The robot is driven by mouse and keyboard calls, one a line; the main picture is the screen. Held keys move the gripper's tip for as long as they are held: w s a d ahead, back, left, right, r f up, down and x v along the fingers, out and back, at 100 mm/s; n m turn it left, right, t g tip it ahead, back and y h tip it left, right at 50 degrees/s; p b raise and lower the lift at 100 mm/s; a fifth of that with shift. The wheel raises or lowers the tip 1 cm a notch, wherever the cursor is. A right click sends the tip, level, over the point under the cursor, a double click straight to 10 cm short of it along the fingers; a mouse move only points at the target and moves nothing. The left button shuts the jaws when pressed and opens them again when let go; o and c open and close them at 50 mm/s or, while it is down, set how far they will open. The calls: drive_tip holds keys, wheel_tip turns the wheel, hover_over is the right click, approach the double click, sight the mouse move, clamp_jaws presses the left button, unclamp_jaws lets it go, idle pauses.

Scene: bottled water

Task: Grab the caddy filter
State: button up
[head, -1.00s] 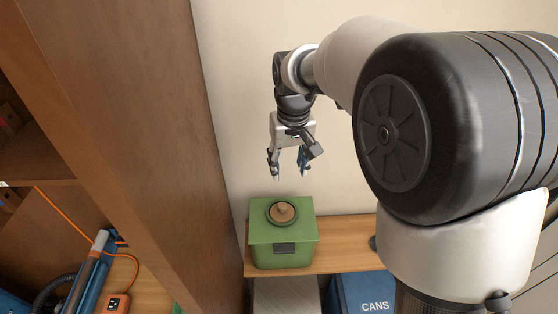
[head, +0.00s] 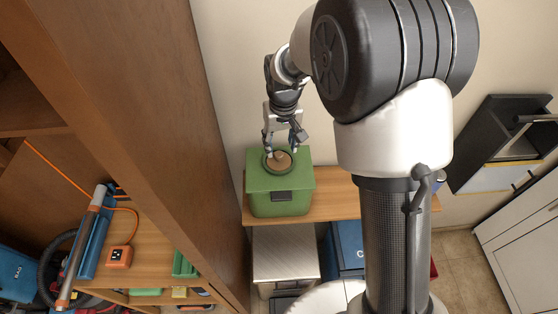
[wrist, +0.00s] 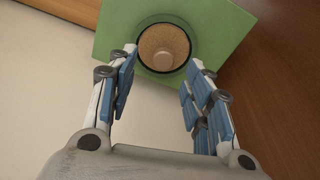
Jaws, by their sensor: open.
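The caddy filter looks to be the round tan-brown disc (head: 279,160) set in a dark ring on top of the green box. In the wrist view the same round tan piece (wrist: 164,47) shows inside the dark ring, just beyond my fingertips. The green box (head: 280,204) stands on a wooden shelf against the wall. My gripper (head: 282,149) is open and empty, pointing down close above the disc. In the wrist view my gripper (wrist: 166,60) has its blue-padded fingers spread to either side of the lower part of the ring. I cannot tell whether the fingertips touch it.
A tall brown wooden panel (head: 140,130) rises close to the left of the box. The wooden shelf (head: 328,203) runs right. Below are a pale cabinet (head: 284,252) and a blue bin (head: 347,248). A dark open-fronted unit (head: 505,140) stands at the far right.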

sight(279, 154)
drive_tip(key=f, duration=0.4)
drive_tip(key=shift+w+a, duration=0.2)
drive_tip(key=shift+s+r, duration=0.1)
drive_tip(key=shift+c, duration=0.2)
drive_tip(key=c, duration=0.8)
